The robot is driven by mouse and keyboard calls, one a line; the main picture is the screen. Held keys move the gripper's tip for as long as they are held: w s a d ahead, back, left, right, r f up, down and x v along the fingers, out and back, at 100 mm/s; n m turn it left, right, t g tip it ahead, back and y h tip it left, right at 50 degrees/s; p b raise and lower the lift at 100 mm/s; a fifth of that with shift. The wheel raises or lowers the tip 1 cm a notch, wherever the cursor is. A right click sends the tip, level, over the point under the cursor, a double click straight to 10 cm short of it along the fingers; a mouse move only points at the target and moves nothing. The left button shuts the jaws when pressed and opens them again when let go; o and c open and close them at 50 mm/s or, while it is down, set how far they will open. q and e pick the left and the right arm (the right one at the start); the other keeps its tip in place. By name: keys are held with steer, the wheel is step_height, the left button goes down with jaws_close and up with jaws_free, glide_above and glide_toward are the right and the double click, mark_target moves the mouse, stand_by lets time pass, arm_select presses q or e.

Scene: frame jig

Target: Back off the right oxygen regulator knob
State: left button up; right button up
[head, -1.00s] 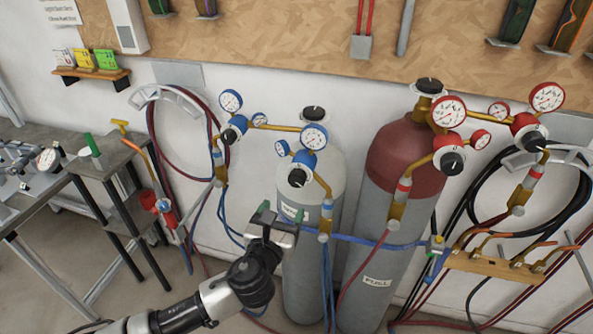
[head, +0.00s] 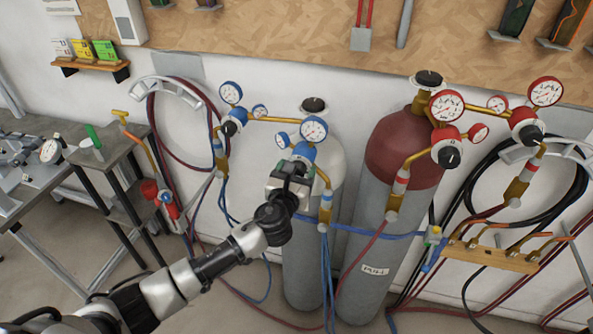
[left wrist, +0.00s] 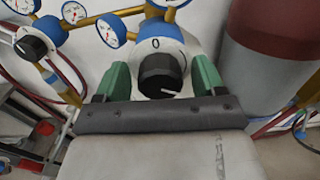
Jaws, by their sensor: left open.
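The right oxygen regulator (head: 304,151) is blue, with a gauge on either side, in front of the grey-white cylinder. Its black knob (left wrist: 160,76) shows in the left wrist view below a white dial face marked 0. My left gripper (head: 292,170) is at this regulator and hides most of the knob in the head view. In the left wrist view the gripper (left wrist: 162,78) is open. Its green fingers stand on either side of the knob, with a visible gap to each. My right gripper is not in view.
The left blue regulator, with its own black knob (head: 229,128), is close on the left. The maroon-topped cylinder (head: 400,150) stands to the right with red regulators (head: 447,146). Blue hoses hang below. A metal table (head: 60,150) is at far left.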

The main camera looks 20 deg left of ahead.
arm_select(q)
steer(key=c, duration=0.9)
steer(key=shift+c, duration=0.2)
steer(key=shift+n, duration=0.3)
steer(key=n+b, duration=0.1)
steer(key=n, duration=0.4)
steer(key=shift+f, duration=0.1)
steer(key=n+b, duration=0.1)
steer(key=n, duration=0.4)
steer(key=shift+n+b, duration=0.35)
steer(key=shift+n, duration=0.05)
steer(key=n+b, duration=0.1)
steer(key=n, duration=0.4)
steer(key=shift+n, duration=0.3)
steer(key=n, duration=0.4)
steer(key=shift+n, duration=0.3)
